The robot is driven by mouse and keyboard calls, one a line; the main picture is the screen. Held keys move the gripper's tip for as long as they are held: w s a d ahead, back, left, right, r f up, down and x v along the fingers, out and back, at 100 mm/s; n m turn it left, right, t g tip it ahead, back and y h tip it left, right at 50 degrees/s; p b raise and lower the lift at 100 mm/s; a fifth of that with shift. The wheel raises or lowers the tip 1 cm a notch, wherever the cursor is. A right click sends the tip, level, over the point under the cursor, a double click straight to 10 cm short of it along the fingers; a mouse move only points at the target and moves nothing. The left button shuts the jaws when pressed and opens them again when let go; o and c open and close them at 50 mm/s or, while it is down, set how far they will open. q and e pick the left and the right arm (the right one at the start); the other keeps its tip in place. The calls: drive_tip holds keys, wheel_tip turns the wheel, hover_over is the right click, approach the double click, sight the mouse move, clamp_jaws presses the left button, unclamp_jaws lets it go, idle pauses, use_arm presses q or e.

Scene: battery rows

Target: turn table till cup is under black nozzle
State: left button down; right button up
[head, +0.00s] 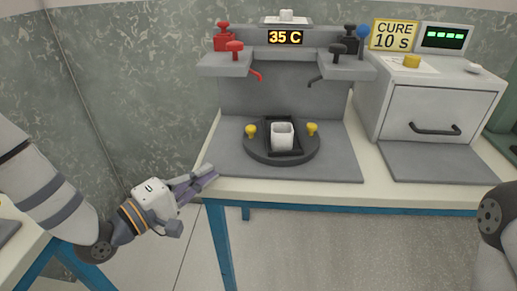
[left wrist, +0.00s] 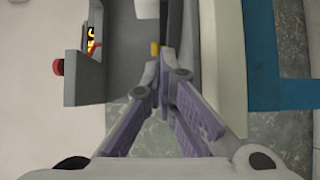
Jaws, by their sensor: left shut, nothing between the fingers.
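A white cup (head: 282,135) stands upright in a dark holder on the round dark turntable (head: 262,157). The turntable has two yellow knobs, a left one (head: 251,130) and a right one (head: 313,128). The black nozzle (head: 316,79) hangs from the right side of the dispenser, behind and to the right of the cup. A red nozzle (head: 256,76) hangs on the left side. The cup is between the two nozzles, in front of them. My left gripper (head: 212,174) is shut and empty at the table's left front corner, left of the turntable. It also shows in the left wrist view (left wrist: 168,55).
A display reading 35 C (head: 285,37) sits on the dispenser. A grey oven (head: 440,110) with a handle stands on the right, with a CURE 10 s sign (head: 393,35) near it. The white table edge (head: 340,190) is clear in front.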

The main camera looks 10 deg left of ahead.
sight(254, 166)
use_arm(q)
drive_tip(key=x, duration=0.8)
drive_tip(key=shift+w+f+b, duration=0.1)
drive_tip(key=shift+w+b, duration=0.05)
drive_tip(key=shift+b, duration=0.25)
drive_tip(key=d, duration=0.1)
drive_tip(key=w+d, duration=0.1)
drive_tip(key=d, duration=0.1)
drive_tip(key=shift+w+d+r, duration=0.2)
drive_tip(key=shift+d, duration=0.05)
drive_tip(key=shift+w+d, duration=0.15)
drive_tip(key=shift+d, duration=0.25)
use_arm(e)
drive_tip(key=shift+s+a+f, duration=0.2)
drive_tip(key=shift+s, duration=0.5)
use_arm(q)
drive_tip(key=shift+d+f, duration=0.1)
drive_tip(key=shift+f, duration=0.05)
use_arm(e)
drive_tip(key=shift+s+f, duration=0.1)
drive_tip(key=shift+s, duration=0.05)
